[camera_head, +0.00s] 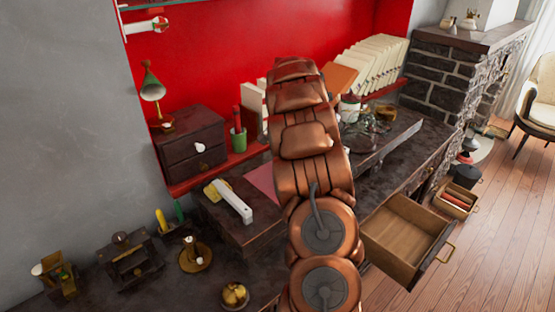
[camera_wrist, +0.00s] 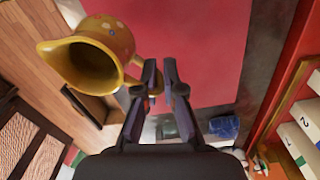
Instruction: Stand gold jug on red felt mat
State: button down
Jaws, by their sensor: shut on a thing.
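The gold jug (camera_wrist: 115,38) is at the upper left of the wrist view, with its wide mouth facing the camera. My gripper (camera_wrist: 160,78) is shut on the jug at its handle side; the fingers hide the exact contact. A flat red surface, which looks like the red felt mat (camera_wrist: 200,35), fills the upper middle of the wrist view beyond the fingers. I cannot tell the gap between jug and mat. In the head view a pinkish-red patch of the mat (camera_head: 264,180) shows left of my arm, which hides the gripper and jug.
An open drawer (camera_head: 405,235) juts out at the right of the dark desk. A white-and-yellow object (camera_head: 232,200), a green cup (camera_head: 238,139) and a small dark chest (camera_head: 188,142) stand left of my arm. Upright books (camera_head: 375,62) stand behind.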

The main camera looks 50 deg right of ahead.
jog(key=shift+w+d+f+p, duration=0.1)
jog(key=shift+w+d+p, duration=0.15)
jog(key=shift+w, duration=0.75)
jog(key=shift+w+d+f+p, duration=0.15)
jog(key=shift+w+p, duration=0.15)
jog(key=shift+w, duration=0.7)
jog(key=shift+w+d+f+p, duration=0.15)
jog(key=shift+w+p, duration=0.1)
jog(key=shift+w, duration=0.75)
jog(key=shift+s+f+p, duration=0.1)
jog(key=shift+f+p, duration=0.65)
jog(key=shift+f, duration=0.95)
jog(key=shift+f, duration=0.15)
jog(key=c, duration=1.3)
grip_release()
